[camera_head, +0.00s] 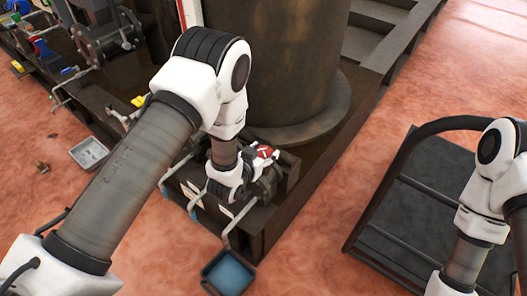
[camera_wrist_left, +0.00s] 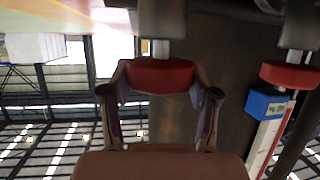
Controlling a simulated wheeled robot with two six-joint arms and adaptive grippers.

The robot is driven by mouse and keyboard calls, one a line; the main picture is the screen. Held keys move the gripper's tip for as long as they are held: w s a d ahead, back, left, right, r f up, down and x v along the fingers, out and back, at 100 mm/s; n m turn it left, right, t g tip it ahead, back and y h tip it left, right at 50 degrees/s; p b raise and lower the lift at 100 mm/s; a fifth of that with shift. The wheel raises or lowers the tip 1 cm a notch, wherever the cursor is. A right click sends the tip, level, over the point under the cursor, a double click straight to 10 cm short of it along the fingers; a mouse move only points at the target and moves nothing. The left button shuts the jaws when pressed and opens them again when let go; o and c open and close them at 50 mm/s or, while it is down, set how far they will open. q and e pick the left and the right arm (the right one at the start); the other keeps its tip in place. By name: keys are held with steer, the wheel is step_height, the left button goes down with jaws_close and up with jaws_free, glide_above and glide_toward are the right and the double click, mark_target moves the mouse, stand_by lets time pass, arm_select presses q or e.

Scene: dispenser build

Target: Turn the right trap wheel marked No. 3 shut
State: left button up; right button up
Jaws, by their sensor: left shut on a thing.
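A small red wheel (camera_head: 264,152) with a white mark, too small to read, shows at the right end of the dark pipework, at the foot of the big column. My left gripper (camera_head: 256,163) is down at this pipework, beside the red wheel and partly hidden by my own wrist. In the left wrist view, my left gripper (camera_wrist_left: 160,98) has a finger on each side of a red wheel (camera_wrist_left: 160,76) on a metal stem and is shut on it. No number can be read on it. My right arm shows at the right edge, but its gripper is out of frame.
A blue tray (camera_head: 228,257) stands on the floor below a bent spout. A grey tray (camera_head: 88,152) lies further left. The big dark column (camera_head: 290,60) rises behind the pipework. A black cart (camera_head: 430,210) stands at the right. Reddish floor between is clear.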

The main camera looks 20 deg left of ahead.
arm_select(q)
steer(key=m+g+h, duration=0.1)
steer(key=m+h, duration=0.2)
steer(key=m+g+h+p, duration=0.1)
steer(key=m+h, duration=0.1)
steer(key=h, duration=0.1)
steer(key=shift+a+m+g, duration=0.1)
steer(key=shift+m+g, duration=0.3)
steer(key=m+g+h, duration=0.3)
steer(key=m+g, duration=0.1)
steer(key=m, duration=0.1)
steer(key=shift+g+h, duration=0.3)
steer(key=shift+h, duration=0.1)
steer(key=shift+g, duration=0.3)
steer(key=o, duration=1.2)
steer(key=v, duration=1.1)
steer(key=shift+s+a+r, duration=0.1)
steer(key=shift+s+a, duration=0.15)
steer(key=shift+a, duration=0.1)
